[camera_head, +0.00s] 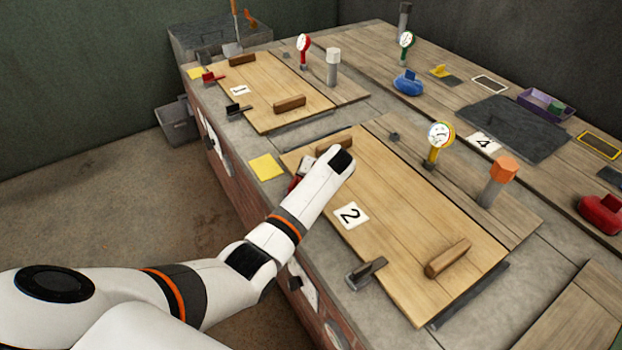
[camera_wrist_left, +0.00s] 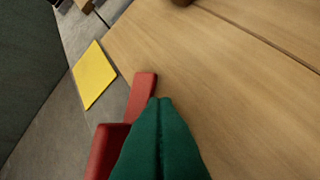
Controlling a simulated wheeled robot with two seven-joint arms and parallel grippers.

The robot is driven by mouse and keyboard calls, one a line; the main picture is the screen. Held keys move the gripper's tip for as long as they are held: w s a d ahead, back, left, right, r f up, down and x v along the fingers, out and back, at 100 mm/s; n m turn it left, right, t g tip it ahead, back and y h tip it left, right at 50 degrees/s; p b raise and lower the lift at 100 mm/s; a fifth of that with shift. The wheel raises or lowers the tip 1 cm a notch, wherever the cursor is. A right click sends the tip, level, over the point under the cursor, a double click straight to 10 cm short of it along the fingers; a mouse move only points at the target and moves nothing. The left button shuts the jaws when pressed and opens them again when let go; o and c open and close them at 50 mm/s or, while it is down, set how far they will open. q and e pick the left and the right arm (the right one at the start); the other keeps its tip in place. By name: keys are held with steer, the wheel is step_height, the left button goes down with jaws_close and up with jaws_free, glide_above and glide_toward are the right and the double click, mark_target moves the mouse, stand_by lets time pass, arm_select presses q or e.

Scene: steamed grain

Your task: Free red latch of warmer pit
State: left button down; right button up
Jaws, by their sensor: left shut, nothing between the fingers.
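My left gripper (camera_wrist_left: 160,101) shows in the wrist view as two green fingers pressed together, with nothing between them. A red latch (camera_wrist_left: 142,92) lies right beside the fingertips, partly hidden behind them; I cannot tell whether they touch. In the head view this red latch (camera_head: 293,186) is mostly hidden by my left arm, at the near-left corner of the wooden lid marked 2 (camera_head: 400,215). My left fingertips are hidden there. A dark latch (camera_head: 365,272) stands at the same lid's near edge. Another red latch (camera_head: 211,78) is by the lid marked 1 (camera_head: 262,82). My right gripper is not in view.
A yellow square (camera_head: 266,167) lies on the stone counter left of my arm. Lid 2 has wooden handles, one (camera_head: 448,258) at the right. A yellow-rimmed gauge (camera_head: 438,143) and an orange-topped post (camera_head: 497,180) stand behind it. Lid 2's middle is mostly clear.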

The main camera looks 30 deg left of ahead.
arm_select(q)
steer(key=shift+w+a+n+g, duration=0.25)
steer(key=shift+n+g, duration=0.15)
steer(key=shift+n, duration=0.3)
steer(key=shift+a, duration=0.25)
steer(key=shift+w+a, duration=0.3)
steer(key=shift+a, duration=0.2)
steer(key=shift+a+n+g+y, duration=0.4)
steer(key=shift+n+g, duration=0.1)
steer(key=shift+n, duration=0.3)
steer(key=shift+a, duration=0.6)
steer(key=shift+s+a+p, duration=0.1)
steer(key=shift+a+p, duration=0.2)
steer(key=shift+p, duration=0.1)
stand_by(2.0)
